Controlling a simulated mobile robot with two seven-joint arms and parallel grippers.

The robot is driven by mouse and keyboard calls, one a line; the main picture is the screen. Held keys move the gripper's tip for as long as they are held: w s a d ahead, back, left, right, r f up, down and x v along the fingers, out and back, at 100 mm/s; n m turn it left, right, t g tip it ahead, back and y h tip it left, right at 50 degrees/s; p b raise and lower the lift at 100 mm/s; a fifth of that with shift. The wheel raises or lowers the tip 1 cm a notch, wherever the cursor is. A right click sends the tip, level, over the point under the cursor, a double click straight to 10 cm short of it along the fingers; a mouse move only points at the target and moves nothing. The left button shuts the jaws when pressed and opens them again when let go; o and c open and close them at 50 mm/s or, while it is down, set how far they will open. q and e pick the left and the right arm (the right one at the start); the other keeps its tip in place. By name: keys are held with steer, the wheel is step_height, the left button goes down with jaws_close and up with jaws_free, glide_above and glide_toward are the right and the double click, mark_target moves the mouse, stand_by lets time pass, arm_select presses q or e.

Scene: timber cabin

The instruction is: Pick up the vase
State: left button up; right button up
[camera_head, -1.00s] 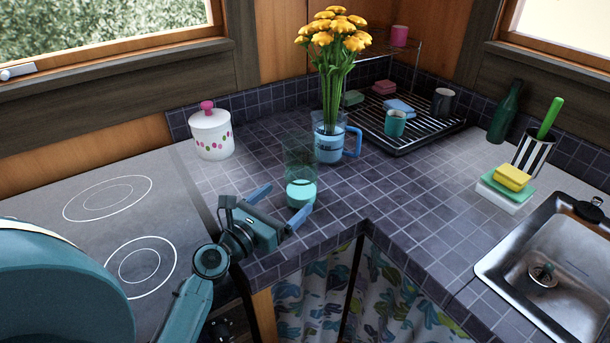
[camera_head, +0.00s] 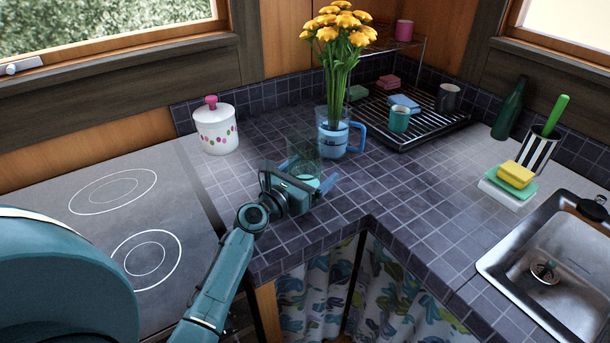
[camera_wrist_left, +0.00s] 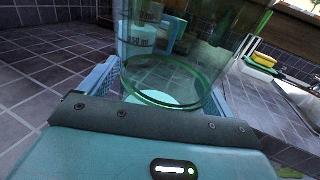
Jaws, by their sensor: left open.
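The vase (camera_head: 304,147) is a clear greenish glass cylinder with a pale teal bottom, upright on the dark tiled counter. It also shows in the left wrist view (camera_wrist_left: 180,76), just in front of the palm. My left gripper (camera_head: 309,174) is open at the vase's lower part, with one blue finger on each side of it. Contact between the fingers and the glass cannot be told. The gripper body hides part of the vase's base. My right gripper is not in view.
A white lidded jar (camera_head: 215,131) is to the left. A dish rack (camera_head: 425,128) stands behind right, and a sink (camera_head: 560,262) is far right. The counter right of the vase is clear.

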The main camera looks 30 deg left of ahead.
arm_select(q)
steer(key=shift+c, duration=0.6)
steer(key=c, duration=1.3)
steer(key=shift+r, duration=0.1)
steer(key=shift+c, duration=0.3)
steer(key=shift+r, duration=0.1)
